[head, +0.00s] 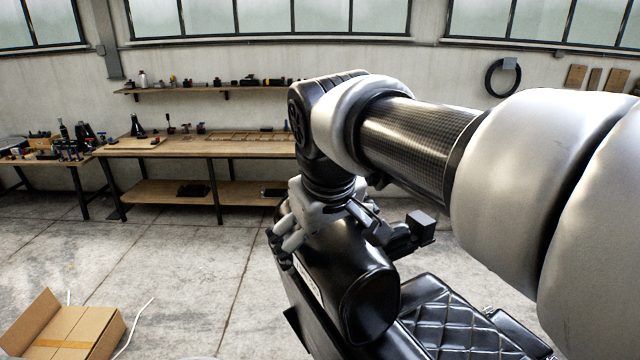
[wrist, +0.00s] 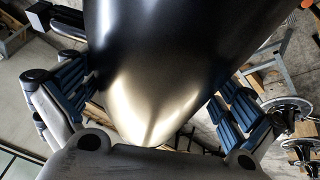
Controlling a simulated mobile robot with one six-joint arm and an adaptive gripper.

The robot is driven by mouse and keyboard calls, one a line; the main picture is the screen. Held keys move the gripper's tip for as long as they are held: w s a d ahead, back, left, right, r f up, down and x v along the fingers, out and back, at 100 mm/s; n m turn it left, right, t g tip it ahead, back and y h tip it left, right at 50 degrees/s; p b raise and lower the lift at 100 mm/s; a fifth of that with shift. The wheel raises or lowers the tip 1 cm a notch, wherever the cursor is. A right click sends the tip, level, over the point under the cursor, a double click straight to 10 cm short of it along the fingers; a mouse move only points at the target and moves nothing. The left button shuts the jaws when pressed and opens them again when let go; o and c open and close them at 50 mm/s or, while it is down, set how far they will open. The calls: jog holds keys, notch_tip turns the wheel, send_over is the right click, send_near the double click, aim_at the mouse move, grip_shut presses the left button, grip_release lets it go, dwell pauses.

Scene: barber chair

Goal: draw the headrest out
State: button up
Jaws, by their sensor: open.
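The headrest (head: 345,265) is a glossy black padded roll at the top of the black barber chair (head: 450,318). My gripper (head: 325,240) is over the headrest from above, with a finger at its left side. In the wrist view, the headrest (wrist: 165,70) fills the middle, between the blue-padded fingers of my gripper (wrist: 148,95). The fingers are open and spread to either side of it; I cannot tell whether they touch it. The headrest's underside and any posts are hidden.
An open cardboard box (head: 75,332) lies on the floor at the lower left. A wooden workbench (head: 200,146) with tools stands along the back wall, below a shelf (head: 210,89). The concrete floor between the box and the chair is mostly clear.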

jog(key=c, duration=2)
jog(key=o, duration=1.4)
jog(key=c, duration=1)
